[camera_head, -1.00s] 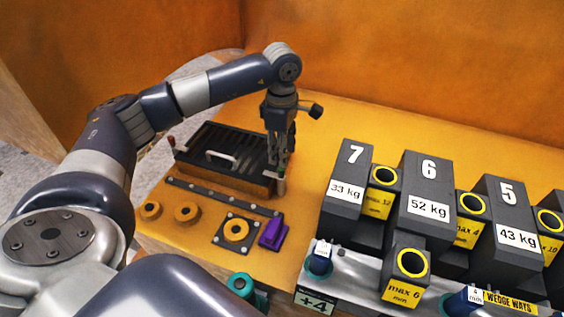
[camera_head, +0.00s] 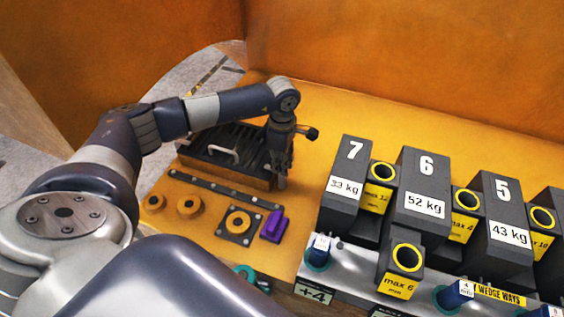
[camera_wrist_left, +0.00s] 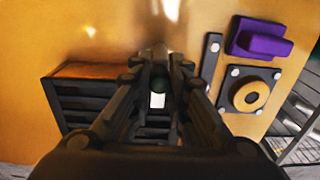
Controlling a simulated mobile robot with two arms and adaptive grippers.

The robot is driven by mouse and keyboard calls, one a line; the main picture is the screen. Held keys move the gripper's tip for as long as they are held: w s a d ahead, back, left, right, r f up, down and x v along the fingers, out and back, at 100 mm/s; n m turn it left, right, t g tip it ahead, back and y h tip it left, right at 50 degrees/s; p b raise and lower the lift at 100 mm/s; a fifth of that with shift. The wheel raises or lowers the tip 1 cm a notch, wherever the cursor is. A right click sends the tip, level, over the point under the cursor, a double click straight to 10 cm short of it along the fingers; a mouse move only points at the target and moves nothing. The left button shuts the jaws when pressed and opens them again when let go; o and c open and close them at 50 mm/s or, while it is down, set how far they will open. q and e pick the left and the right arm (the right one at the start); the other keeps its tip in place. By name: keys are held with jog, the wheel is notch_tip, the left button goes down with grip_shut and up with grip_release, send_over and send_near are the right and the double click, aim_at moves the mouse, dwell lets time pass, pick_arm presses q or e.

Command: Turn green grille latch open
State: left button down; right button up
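The black slatted grille (camera_head: 206,156) lies on an orange-brown box on the bench, with a light handle on top. My left gripper (camera_head: 281,180) points down at the grille's right end, where its fingers cover most of the latch spot. In the left wrist view, a small dark green knob (camera_wrist_left: 160,83), which looks like the green latch, shows between the fingers of my left gripper (camera_wrist_left: 160,62), with a white patch just below it. Whether the fingers press on the knob is not clear. My right gripper is not in view.
A dark strip, orange rings and a plate with a ring (camera_head: 238,223) lie in front of the grille. A purple block (camera_head: 274,226) is close to the gripper. Numbered dark weights (camera_head: 412,190) stand to the right. The bench behind them is clear.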

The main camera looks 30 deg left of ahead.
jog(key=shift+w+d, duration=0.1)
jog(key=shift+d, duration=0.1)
pick_arm(q)
jog(key=shift+n+b, duration=0.4)
jog(key=shift+b, duration=0.15)
jog(key=n+b, duration=0.3)
jog(key=n, duration=0.1)
jog(key=shift+w+f, duration=0.1)
jog(key=shift+f, duration=0.05)
jog(key=n+b, duration=0.3)
jog(key=n, duration=0.1)
jog(key=shift+n, duration=0.3)
jog(key=n+b, duration=0.2)
jog(key=n, duration=0.2)
jog(key=shift+r, duration=0.2)
jog(key=shift+r+n+b, duration=0.1)
jog(key=shift+n+b, duration=0.75)
jog(key=shift+n, duration=1.45)
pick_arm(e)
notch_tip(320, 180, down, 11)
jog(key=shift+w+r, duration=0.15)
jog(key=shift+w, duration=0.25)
pick_arm(q)
jog(key=shift+a, duration=0.1)
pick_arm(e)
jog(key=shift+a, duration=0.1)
